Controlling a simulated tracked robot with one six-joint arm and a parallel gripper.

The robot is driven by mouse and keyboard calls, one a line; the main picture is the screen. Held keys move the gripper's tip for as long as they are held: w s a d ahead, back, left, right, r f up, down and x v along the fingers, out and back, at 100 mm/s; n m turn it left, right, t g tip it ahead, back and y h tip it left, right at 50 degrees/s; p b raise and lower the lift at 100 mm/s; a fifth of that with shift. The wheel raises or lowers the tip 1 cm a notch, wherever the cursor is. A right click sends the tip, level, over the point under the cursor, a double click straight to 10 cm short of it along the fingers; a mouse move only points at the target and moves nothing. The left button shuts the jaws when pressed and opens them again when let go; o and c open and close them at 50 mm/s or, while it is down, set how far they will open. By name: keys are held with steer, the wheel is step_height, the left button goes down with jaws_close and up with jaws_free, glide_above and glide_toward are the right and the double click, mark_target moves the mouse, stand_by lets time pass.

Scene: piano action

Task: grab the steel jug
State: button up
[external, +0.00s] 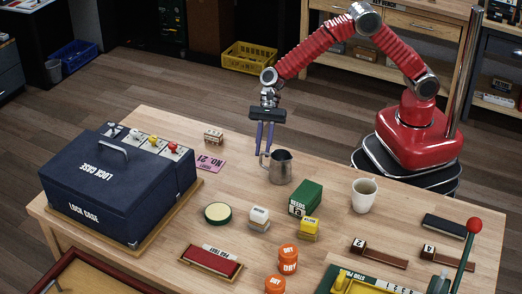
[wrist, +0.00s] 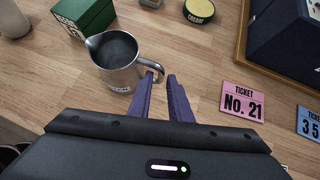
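The steel jug (external: 281,168) stands upright on the wooden table, with its handle on the left in the external view. In the wrist view the jug (wrist: 118,68) is seen from above, with its spout at the upper left and its handle (wrist: 152,70) toward my fingers. My gripper (external: 264,154) points down beside the handle. In the wrist view my gripper (wrist: 163,82) has its two purple fingers apart, with the handle close to the fingertips. I cannot tell whether a finger touches the handle. No grip on the jug shows.
A green box (external: 306,198) stands in front of the jug, and a white cup (external: 364,194) to its right. A pink ticket (external: 207,162) lies to the left. The dark lock case (external: 115,185) fills the table's left side. Bare wood surrounds the jug's left side.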

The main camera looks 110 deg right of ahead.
steer(key=shift+x, duration=1.45)
steer(key=shift+x, duration=2.65)
steer(key=shift+d, duration=0.1)
jaws_close()
